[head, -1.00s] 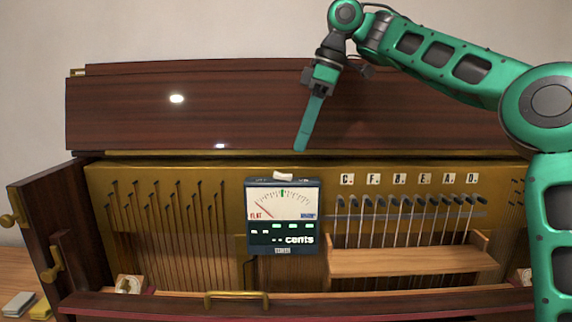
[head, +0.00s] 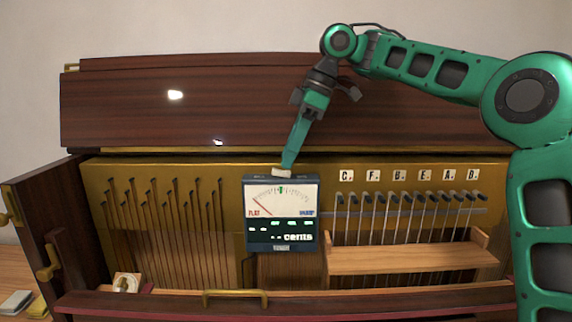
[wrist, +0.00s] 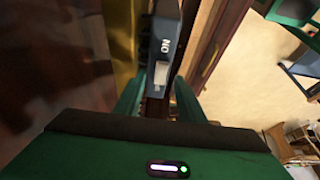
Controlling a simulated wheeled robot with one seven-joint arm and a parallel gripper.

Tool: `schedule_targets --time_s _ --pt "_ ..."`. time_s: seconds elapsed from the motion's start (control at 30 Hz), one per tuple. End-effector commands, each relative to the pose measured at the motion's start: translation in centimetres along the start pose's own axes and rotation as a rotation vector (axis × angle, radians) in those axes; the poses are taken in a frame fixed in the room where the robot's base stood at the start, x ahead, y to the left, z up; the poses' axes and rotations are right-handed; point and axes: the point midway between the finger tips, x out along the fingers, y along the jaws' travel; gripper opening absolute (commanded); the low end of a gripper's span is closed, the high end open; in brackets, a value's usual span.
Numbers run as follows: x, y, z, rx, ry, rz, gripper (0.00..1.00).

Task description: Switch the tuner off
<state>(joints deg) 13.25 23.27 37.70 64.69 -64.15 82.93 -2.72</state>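The tuner (head: 282,232) is a dark box with a white needle dial and a lit display reading "cents". It stands upright against the brass plate inside the piano. A small white switch (head: 281,173) sits on its top edge. In the wrist view the switch (wrist: 161,74) lies beside the word "ON" on the tuner's top (wrist: 167,28). My gripper (head: 287,166) points down at the switch from above. In the wrist view its two green fingers (wrist: 158,95) are apart, one on each side of the switch. I cannot tell whether a fingertip touches it.
The raised dark wooden lid (head: 230,105) stands behind my gripper. Strings and tuning pins lie left of the tuner. Lettered tiles (head: 398,175) and a wooden shelf (head: 410,258) are to its right. A brass handle (head: 235,298) is below.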

Motion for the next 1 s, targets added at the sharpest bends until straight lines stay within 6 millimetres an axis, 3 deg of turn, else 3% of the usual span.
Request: schedule_targets --time_s 0.3,0.77,0.93,1.0 --pt "2.3 -0.1 -0.1 -0.002 -0.002 -0.002 0.36" --pt "2.8 0.0 -0.1 -0.001 0.001 0.000 0.36" --pt "2.8 0.0 -0.1 -0.001 0.001 0.000 0.00" --pt "2.8 0.0 -0.1 0.000 0.001 0.001 0.00"
